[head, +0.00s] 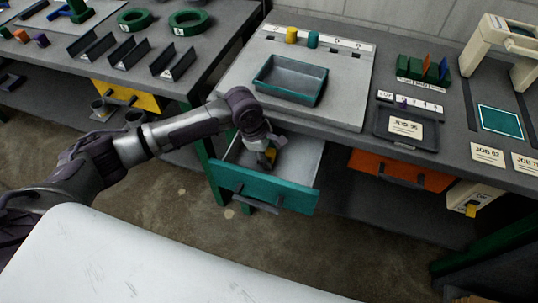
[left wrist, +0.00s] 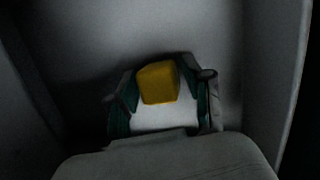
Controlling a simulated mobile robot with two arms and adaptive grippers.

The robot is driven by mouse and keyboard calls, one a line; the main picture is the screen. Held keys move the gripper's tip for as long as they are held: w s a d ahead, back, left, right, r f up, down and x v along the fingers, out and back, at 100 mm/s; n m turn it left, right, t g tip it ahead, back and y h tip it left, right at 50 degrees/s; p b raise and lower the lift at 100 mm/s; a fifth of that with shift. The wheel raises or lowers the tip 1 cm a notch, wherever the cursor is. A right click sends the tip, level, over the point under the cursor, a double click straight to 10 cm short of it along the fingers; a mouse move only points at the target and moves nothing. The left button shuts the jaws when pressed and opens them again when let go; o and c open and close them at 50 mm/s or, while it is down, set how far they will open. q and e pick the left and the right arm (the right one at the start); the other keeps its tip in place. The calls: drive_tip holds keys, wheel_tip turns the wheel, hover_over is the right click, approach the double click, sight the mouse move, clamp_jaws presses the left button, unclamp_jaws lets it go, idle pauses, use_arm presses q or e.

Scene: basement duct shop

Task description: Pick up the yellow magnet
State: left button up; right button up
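A yellow block (left wrist: 158,82), which I take to be the yellow magnet, is between the fingertips of my left gripper (left wrist: 160,88) in the left wrist view. The teal-padded fingers lie close along both its sides; I cannot tell whether they press on it. In the head view my left gripper (head: 267,158) points down inside an open teal-fronted drawer (head: 262,190). My right gripper is not in view.
Above the drawer, a blue-grey tray (head: 290,80) stands on a grey board with a yellow cylinder (head: 291,35) and a teal cylinder (head: 312,40). The drawer's walls are close around my gripper. An orange drawer (head: 400,170) is to the right.

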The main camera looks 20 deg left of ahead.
use_arm(q)
clamp_jaws()
